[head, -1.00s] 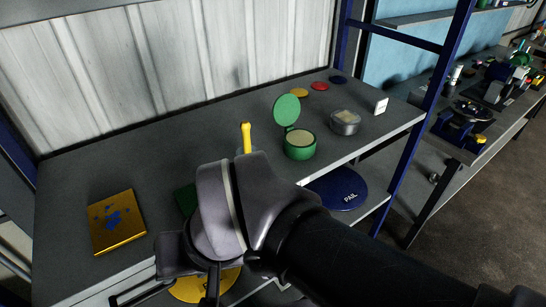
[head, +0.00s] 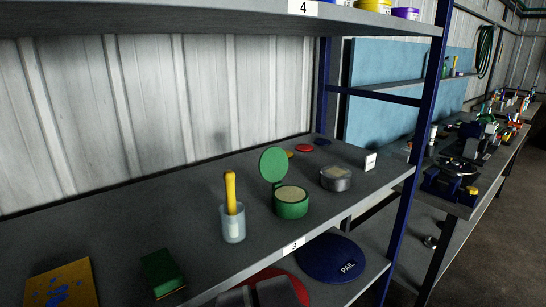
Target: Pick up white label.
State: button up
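A small white label (head: 370,162) stands upright at the right end of the grey shelf in the head view, with faint dark marks on its face. It is just right of a round grey tin. Nothing touches it. Only a grey part of my arm shows at the bottom edge, low in front of the shelf and well to the left of the label. My gripper's fingers are out of view.
On the shelf are an open green tin (head: 290,202), the grey tin (head: 336,178), a cup (head: 233,224) with a yellow-handled tool, a green block (head: 162,272) and a yellow box (head: 62,284). A blue post (head: 408,185) rises at the right. A shelf (head: 250,17) hangs above.

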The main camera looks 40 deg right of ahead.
aim_at(370, 159)
jog(key=z, duration=2.05)
